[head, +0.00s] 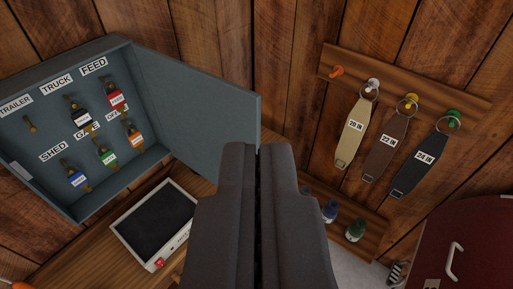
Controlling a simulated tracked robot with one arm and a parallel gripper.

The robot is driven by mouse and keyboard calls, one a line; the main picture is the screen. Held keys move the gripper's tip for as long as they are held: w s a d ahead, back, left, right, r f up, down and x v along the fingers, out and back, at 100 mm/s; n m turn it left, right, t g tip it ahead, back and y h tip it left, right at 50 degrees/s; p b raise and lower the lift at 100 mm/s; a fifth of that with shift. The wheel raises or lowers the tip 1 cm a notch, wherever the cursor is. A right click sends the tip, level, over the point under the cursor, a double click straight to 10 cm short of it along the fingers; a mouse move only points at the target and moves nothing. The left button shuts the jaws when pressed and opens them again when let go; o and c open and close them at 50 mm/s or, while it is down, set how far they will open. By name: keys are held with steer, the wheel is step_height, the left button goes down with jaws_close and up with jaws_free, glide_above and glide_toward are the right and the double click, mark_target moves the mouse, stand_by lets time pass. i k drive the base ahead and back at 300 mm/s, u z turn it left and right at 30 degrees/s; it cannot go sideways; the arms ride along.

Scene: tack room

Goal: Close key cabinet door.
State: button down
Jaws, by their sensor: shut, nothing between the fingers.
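The grey-blue key cabinet (62,203) hangs on the wooden wall at the left, seen tilted. Its door (200,97) stands wide open, swung out to the right from the hinge side. Inside, several keys with coloured tags hang on hooks below labels such as TRAILER, TRUCK, FEED and SHED. My gripper (258,150) is shut and empty, its dark fingers pointing up the picture. The fingertips appear at the lower right corner of the door and overlap it in the view. I cannot tell whether they touch it. The fingers hide what lies behind them.
A dark-topped box with a pale rim (117,228) sits on the wooden shelf below the cabinet. At the right, a wooden rack (330,65) holds several labelled straps. Small bottles (356,230) stand on a lower ledge. A dark red chest (480,225) fills the lower right.

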mark_target(199, 111)
steer(key=i, duration=0.85)
steer(key=z, duration=0.05)
